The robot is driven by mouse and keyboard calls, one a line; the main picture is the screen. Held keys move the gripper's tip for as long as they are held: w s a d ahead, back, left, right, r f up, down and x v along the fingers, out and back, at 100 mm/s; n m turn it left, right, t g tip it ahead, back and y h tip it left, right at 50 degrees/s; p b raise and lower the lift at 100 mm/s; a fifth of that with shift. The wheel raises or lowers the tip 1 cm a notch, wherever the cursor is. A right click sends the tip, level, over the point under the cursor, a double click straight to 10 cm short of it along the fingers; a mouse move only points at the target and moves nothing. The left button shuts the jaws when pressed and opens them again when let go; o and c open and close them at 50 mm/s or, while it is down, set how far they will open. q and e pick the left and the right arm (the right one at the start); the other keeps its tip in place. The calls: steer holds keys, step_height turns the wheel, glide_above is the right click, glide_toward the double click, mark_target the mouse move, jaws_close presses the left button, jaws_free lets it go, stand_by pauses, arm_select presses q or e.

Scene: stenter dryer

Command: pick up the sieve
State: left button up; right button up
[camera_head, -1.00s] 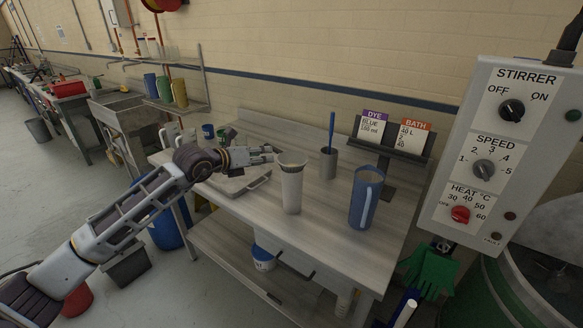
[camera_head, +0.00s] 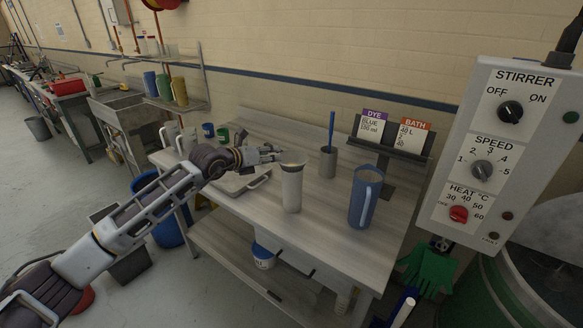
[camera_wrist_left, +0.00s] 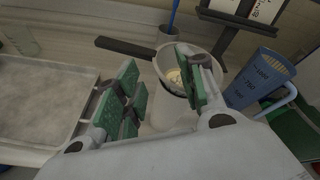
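The sieve has a round pale rim (camera_head: 293,160) and sits on top of a white cylindrical container (camera_head: 292,190) on the bench. In the left wrist view its bowl (camera_wrist_left: 173,66) shows past the fingers, with a dark flat handle (camera_wrist_left: 124,47) pointing left. Some pale lumps show inside the bowl. My left gripper (camera_head: 278,155) is beside the rim in the head view. In the left wrist view the green-padded fingers of my left gripper (camera_wrist_left: 160,88) are apart, with nothing clearly held between them. My right gripper is out of view.
A blue measuring jug (camera_head: 364,198) stands right of the container. A grey cup (camera_head: 327,162) with a blue stick stands behind it. A flat tray (camera_head: 238,184) lies left, under my arm. Card stands (camera_head: 388,146) are at the back. The bench front is clear.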

mark_target(285, 153)
arm_select(q)
steer(key=shift+p+x, duration=0.6)
steer(key=shift+x, duration=1.6)
